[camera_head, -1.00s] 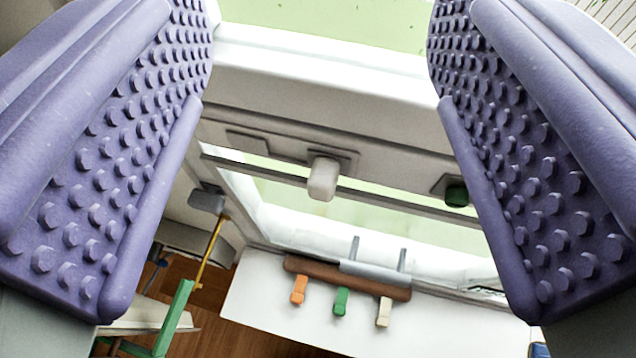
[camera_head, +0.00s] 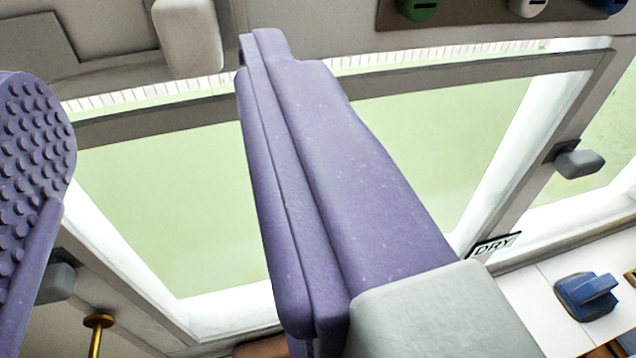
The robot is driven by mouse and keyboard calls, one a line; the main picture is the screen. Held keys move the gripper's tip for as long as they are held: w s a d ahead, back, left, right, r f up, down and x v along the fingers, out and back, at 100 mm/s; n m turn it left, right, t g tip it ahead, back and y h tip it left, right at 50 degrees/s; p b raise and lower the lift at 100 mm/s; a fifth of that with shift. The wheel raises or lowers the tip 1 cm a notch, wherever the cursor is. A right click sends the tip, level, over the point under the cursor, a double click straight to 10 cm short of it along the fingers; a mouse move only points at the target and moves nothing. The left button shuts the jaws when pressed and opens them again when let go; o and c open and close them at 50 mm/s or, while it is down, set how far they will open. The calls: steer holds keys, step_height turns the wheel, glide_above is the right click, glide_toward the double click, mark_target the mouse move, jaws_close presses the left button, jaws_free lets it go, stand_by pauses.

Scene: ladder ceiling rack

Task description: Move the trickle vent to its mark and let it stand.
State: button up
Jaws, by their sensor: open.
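A pale grey block-shaped knob (camera_head: 188,38) sticks out from the window's upper frame, at the top left. It looks like the trickle vent's handle, but I cannot be sure. A flat square plate (camera_head: 22,42) is set in the same frame to its left. My gripper (camera_head: 152,75) is open and empty, with purple studded pads. One finger is cut off by the left edge and the other stands in the middle. The knob appears between the two fingertips in the picture. I see no contact, and cannot tell the depth between them. No clear mark for the vent shows.
Green (camera_head: 418,8), white (camera_head: 528,6) and blue (camera_head: 605,5) knobs sit on a panel at the top right. A grey window handle (camera_head: 579,162) juts out at the right.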

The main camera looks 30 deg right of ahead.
mark_target(188, 37)
steer(key=x, duration=0.7)
steer(key=shift+w+d+f+b, duration=0.2)
steer(key=shift+d+f+b, duration=0.1)
steer(key=shift+d+b, duration=0.1)
